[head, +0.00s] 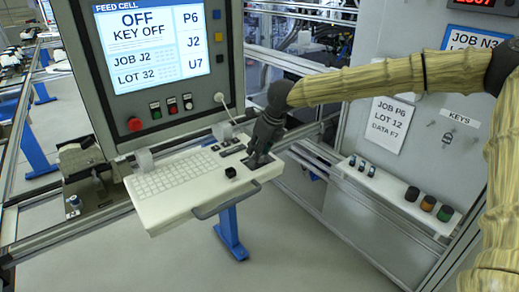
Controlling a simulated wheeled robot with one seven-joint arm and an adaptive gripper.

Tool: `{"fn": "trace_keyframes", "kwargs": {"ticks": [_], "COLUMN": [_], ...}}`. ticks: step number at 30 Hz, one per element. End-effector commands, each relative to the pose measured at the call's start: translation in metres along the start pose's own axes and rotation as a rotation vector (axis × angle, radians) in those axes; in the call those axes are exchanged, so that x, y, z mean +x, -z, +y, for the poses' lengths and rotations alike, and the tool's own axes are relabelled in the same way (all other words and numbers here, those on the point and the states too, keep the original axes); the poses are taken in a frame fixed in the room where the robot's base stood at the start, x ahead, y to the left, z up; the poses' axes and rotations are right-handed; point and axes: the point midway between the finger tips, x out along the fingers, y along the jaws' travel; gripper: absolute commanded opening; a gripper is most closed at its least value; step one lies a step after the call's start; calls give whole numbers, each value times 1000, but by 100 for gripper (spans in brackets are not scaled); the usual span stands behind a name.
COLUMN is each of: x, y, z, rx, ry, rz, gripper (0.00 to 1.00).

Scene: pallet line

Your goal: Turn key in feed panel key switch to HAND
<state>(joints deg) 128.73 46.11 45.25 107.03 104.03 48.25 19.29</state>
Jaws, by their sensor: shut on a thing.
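The feed panel's screen (153,40) reads FEED CELL, OFF, KEY OFF, JOB J2, LOT 32, with P6, J2, U7 at its right. My gripper (257,162) points down at the right end of the white keyboard shelf (185,212) below the screen. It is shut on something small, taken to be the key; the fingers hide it. The key switch and its position marks are also hidden at the fingertips, so I cannot tell the key's angle.
Small controls (231,149) and a black knob (230,172) sit beside my gripper. A handle (226,202) runs along the shelf's front edge. A red button (135,124) is under the screen. At right are a KEYS board (461,118) and a ledge (385,190) with coloured knobs.

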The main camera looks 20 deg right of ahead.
Motion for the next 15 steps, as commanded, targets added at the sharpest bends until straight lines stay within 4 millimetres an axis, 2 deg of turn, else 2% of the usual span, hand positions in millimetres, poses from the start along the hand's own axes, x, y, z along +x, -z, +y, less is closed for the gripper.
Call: {"fn": "trace_keyframes", "kwargs": {"ticks": [15], "x": [0], "y": [0], "z": [-1], "rx": [-303], "ry": [-126], "rz": [0], "gripper": [8]}}
